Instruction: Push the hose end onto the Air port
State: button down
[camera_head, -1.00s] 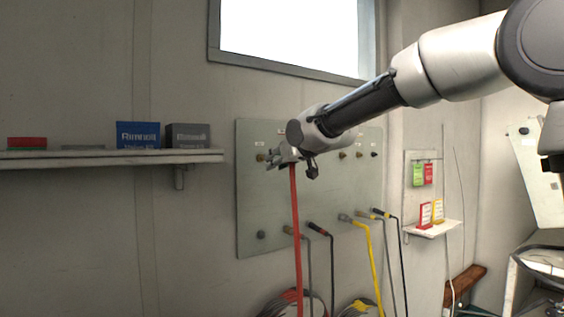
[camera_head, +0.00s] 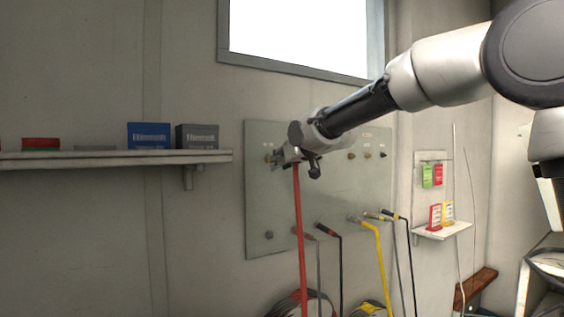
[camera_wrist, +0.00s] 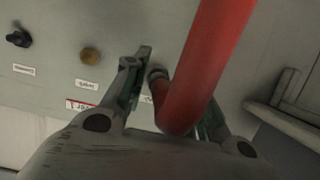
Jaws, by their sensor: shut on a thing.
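My gripper (camera_head: 284,158) is shut on the red hose (camera_head: 299,230) near its upper end, at the upper left of the grey-green panel (camera_head: 330,205). The hose hangs straight down from the gripper. In the wrist view the hose (camera_wrist: 205,65) passes between the gripper fingers (camera_wrist: 170,85), and a dark ring shows beside it at the panel. A brass port (camera_head: 268,158) shows just left of the fingers. I cannot tell which port is Air, as the labels are too small or inverted. Whether the hose end touches a port is hidden.
More ports (camera_head: 366,155) line the panel's upper right. Yellow (camera_head: 376,255) and dark hoses hang from its lower part. A shelf (camera_head: 110,158) with blue and grey boxes juts out on the left. A small shelf (camera_head: 442,230) with cards is on the right.

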jog(key=shift+w+a+r, duration=0.1)
jog(key=shift+w+a, duration=0.4)
jog(key=shift+w, duration=0.3)
dwell(0.7)
jog(key=c, duration=1.1)
grip_release()
jog(key=shift+a, duration=0.1)
